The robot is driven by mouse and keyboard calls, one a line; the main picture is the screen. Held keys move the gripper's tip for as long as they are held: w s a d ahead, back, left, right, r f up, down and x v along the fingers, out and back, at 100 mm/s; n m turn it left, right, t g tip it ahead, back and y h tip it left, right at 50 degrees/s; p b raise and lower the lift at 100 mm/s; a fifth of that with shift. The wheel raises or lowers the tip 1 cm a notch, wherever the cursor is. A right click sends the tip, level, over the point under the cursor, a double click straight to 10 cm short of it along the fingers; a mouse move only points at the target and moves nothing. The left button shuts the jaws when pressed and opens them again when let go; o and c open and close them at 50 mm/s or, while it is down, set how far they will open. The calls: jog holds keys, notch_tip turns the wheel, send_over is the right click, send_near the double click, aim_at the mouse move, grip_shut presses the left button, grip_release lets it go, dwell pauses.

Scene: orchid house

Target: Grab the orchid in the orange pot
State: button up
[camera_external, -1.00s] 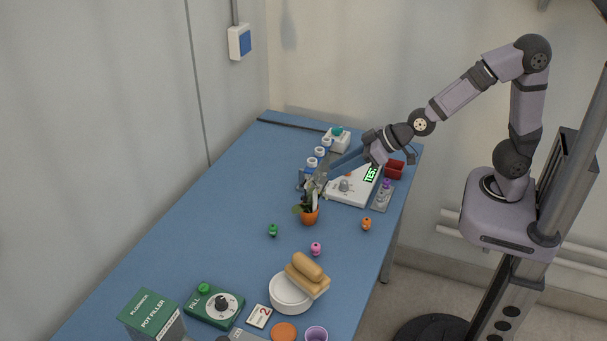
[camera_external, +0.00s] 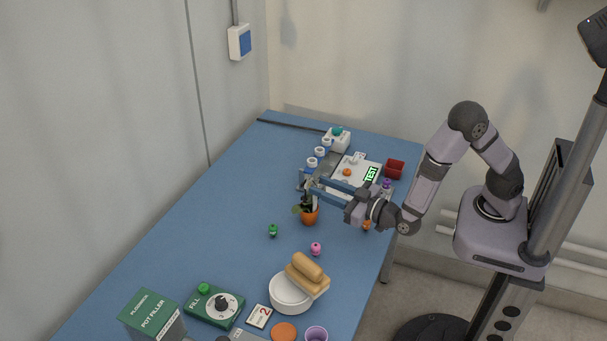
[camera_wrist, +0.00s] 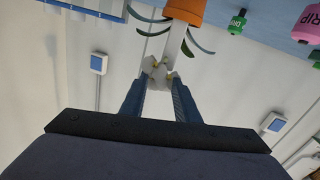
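The orchid in the orange pot (camera_external: 310,217) stands upright on the blue table, with green leaves at the rim. In the wrist view the orange pot (camera_wrist: 186,10) is at the top edge, with a pale stem running down to white blooms (camera_wrist: 160,74). My gripper (camera_external: 311,184) is at the upper part of the plant, reaching in from the right above the pot. In the wrist view its two blue fingers (camera_wrist: 160,82) stand apart, with the blooms between or just beyond the tips. I cannot tell whether they touch the plant.
A green piece (camera_external: 273,231) and a pink piece (camera_external: 316,249) stand in front of the pot. A white panel marked TEST (camera_external: 350,168) and a red box (camera_external: 394,169) lie behind. A white bowl (camera_external: 290,294) is nearer. The table's left side is clear.

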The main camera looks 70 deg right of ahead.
aim_at(306, 181)
jog(key=shift+f, duration=0.3)
jog(key=shift+w+d+r+p, duration=0.15)
jog(key=shift+w+p, duration=0.25)
jog(key=shift+w, duration=0.6)
jog(key=shift+w+d+r+p, duration=0.15)
jog(key=shift+w+p, duration=0.3)
jog(key=shift+w, duration=0.55)
jog(key=shift+w+d+p, duration=0.15)
jog(key=shift+w+p, duration=0.25)
jog(key=shift+w, duration=0.6)
jog(key=shift+w+d+f, duration=0.1)
jog(key=shift+w, duration=0.6)
grip_shut()
jog(key=shift+s+f, duration=0.1)
jog(key=shift+f, duration=0.05)
